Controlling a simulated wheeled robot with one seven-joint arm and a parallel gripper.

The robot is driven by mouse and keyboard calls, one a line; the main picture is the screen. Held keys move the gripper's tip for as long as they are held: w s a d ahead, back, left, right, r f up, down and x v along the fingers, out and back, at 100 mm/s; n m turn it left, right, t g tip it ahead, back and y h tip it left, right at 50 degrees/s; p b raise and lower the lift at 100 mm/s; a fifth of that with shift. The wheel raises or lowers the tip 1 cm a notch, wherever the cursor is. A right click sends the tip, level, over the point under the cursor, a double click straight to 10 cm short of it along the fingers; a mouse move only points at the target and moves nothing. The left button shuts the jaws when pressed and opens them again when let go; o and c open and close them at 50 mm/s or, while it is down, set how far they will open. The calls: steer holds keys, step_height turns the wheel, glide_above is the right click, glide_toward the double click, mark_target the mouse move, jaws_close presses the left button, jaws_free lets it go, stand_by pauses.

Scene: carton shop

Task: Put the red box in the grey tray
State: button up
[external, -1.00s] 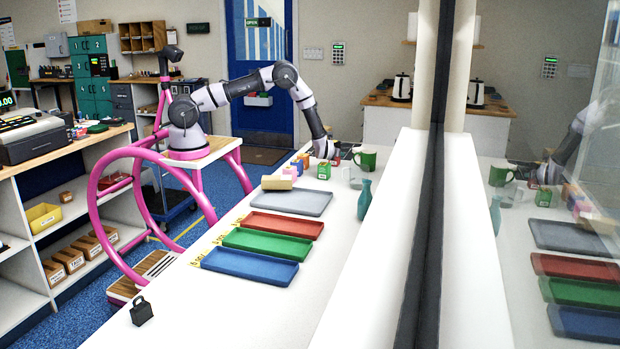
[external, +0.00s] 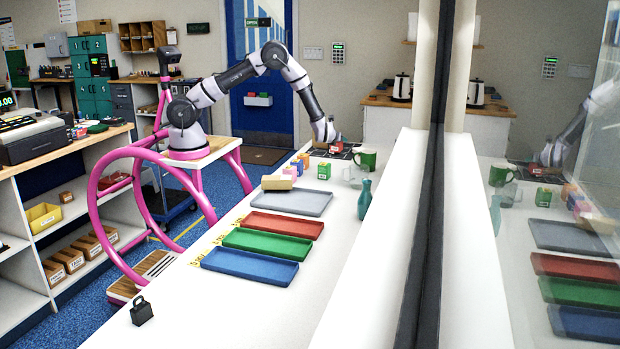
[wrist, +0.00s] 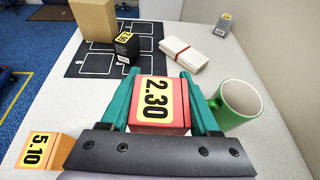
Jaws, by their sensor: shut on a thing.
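My gripper (wrist: 164,108) is shut on the red box (wrist: 158,118) in the wrist view. The box has a yellow label reading 2.30 on top, and the green fingers hold its two sides. In the external view the red box (external: 336,147) shows small under my gripper (external: 331,141) at the far end of the counter; its height above the counter is hard to tell. The grey tray (external: 297,203) lies nearer the camera, behind the red, green and blue trays.
A green mug (wrist: 238,103) stands close right of my gripper. An orange box (wrist: 45,150) labelled 5.10 is at lower left. A black mat (wrist: 95,62) holds a black box (wrist: 126,46) and a cardboard box (wrist: 92,18). A green box (external: 324,171) and a teal vase (external: 364,198) stand nearby.

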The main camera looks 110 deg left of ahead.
steer(key=d+m+t+h, duration=0.1)
steer(key=d+m+t, duration=0.3)
steer(key=d, duration=3.4)
steer(key=shift+s+d+f, duration=0.1)
steer(key=shift+s+f, duration=0.05)
steer(key=shift+f, duration=2.15)
steer(key=shift+s+d+f, duration=0.1)
steer(key=shift+s+f, duration=0.05)
steer(key=shift+f, duration=2.15)
steer(key=shift+f, duration=0.15)
steer(key=o, duration=1.4)
